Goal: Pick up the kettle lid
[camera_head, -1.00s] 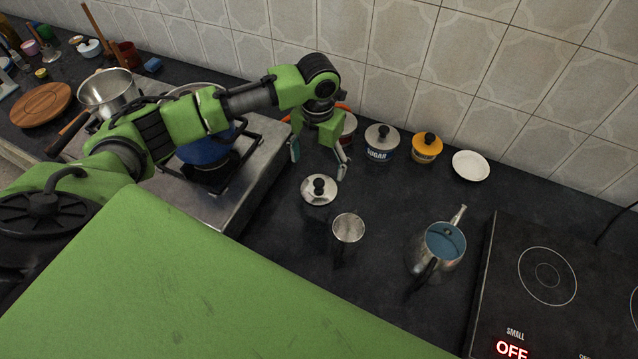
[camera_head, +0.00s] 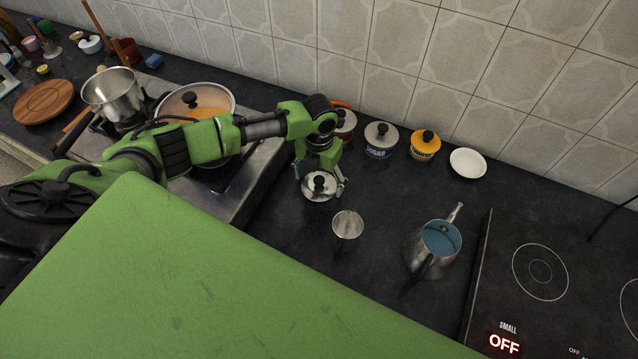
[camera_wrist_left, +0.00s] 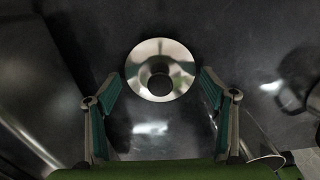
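The kettle lid (camera_head: 316,194), a shiny steel disc with a black knob, lies on the dark counter. In the left wrist view the lid (camera_wrist_left: 175,62) is near the top centre, its knob a dark circle. My left gripper (camera_head: 322,186) is above the lid, a finger on each side. In the left wrist view the gripper (camera_wrist_left: 160,79) has its fingers wide apart, with the lid showing between and beyond their tips. I cannot tell whether they touch it. The open steel kettle (camera_head: 418,250), bluish inside, stands to the right. My right gripper is not in view.
A steel tumbler (camera_head: 348,226) stands close in front of the lid. Behind are a sugar jar (camera_head: 381,145), a yellow jar (camera_head: 425,148) and a white dish (camera_head: 468,163). A stove (camera_head: 262,172) with a lidded pan is left; a cooktop (camera_head: 535,290) is right.

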